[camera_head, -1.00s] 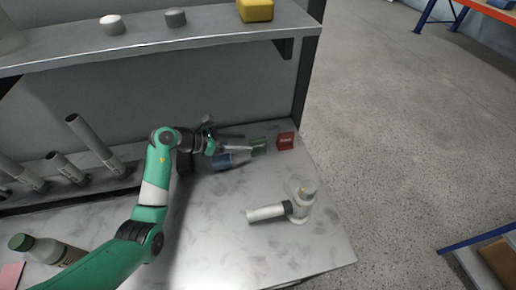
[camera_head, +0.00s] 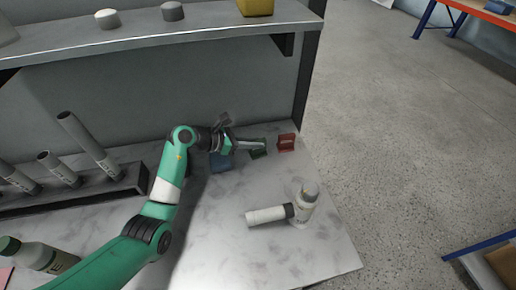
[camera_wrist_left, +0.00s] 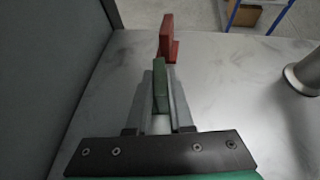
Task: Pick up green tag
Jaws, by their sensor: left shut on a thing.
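The green tag (camera_wrist_left: 160,82) stands upright between the two fingers of my left gripper (camera_wrist_left: 160,95) in the left wrist view. The fingers are shut on it, one on each side. In the head view the green tag (camera_head: 258,147) is at the back right of the marble-look table, and my left gripper (camera_head: 252,144) reaches it from the left, partly covering it. My right gripper is in neither view.
A red tag (camera_head: 287,142) stands just right of the green one, and a blue tag (camera_head: 221,163) sits left, below the gripper. A white bottle with a cylinder (camera_head: 285,212) is nearer the front. A shelf (camera_head: 200,35) overhangs the back; a tube rack (camera_head: 85,190) stands left.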

